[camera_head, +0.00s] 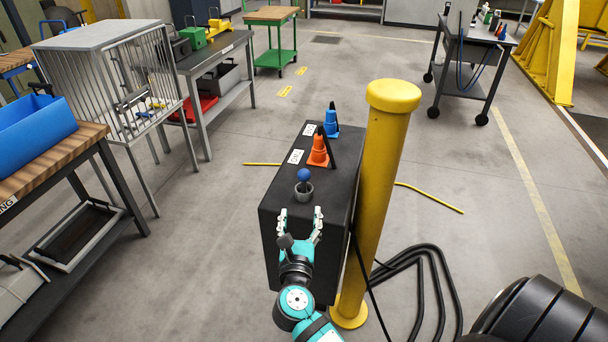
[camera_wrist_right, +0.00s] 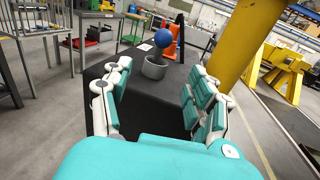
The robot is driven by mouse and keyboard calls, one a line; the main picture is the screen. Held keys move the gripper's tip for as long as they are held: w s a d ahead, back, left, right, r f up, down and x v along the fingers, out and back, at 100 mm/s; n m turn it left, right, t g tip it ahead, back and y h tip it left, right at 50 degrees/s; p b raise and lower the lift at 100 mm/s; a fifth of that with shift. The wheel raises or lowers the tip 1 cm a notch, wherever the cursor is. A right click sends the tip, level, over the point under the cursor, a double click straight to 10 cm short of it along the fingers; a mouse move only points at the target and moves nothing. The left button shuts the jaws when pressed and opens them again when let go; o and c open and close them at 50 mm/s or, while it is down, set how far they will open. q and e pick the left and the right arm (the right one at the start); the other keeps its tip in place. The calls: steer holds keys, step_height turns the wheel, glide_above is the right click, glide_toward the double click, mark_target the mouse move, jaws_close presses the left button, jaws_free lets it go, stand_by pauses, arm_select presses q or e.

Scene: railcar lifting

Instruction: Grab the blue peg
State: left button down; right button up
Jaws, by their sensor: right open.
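The blue peg (camera_head: 304,175) has a round blue ball top and stands upright in a small grey cup (camera_head: 304,192) on a black cabinet (camera_head: 285,245). My right gripper (camera_head: 300,216) is open and empty, just on the near side of the cup. In the wrist view its fingers (camera_wrist_right: 158,92) are spread wide, with the cup beyond them and apart from them. My left gripper is not in view.
An orange cone (camera_head: 318,152) and a blue cone (camera_head: 331,125) stand behind the peg on the cabinet. A yellow post (camera_head: 380,190) rises close along the cabinet's right side. Black hoses (camera_head: 420,265) lie on the floor at right. Floor left of the cabinet is clear.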

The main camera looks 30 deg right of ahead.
mark_target(304, 183)
steer(key=p+x, duration=0.1)
steer(key=x, duration=0.6)
steer(key=shift+w+d+p, duration=0.2)
steer(key=shift+w+p, duration=0.05)
steer(key=shift+p, duration=0.1)
steer(key=shift+w+d, duration=0.3)
steer(key=shift+w, duration=0.1)
steer(key=shift+w+d, duration=0.15)
steer(key=shift+w, duration=0.05)
steer(key=p+x, duration=0.2)
steer(key=x, duration=0.2)
steer(key=shift+w+d+f, duration=0.15)
steer(key=shift+w+d, duration=0.15)
steer(key=shift+s+a, duration=0.1)
steer(key=shift+c, duration=0.6)
jaws_close()
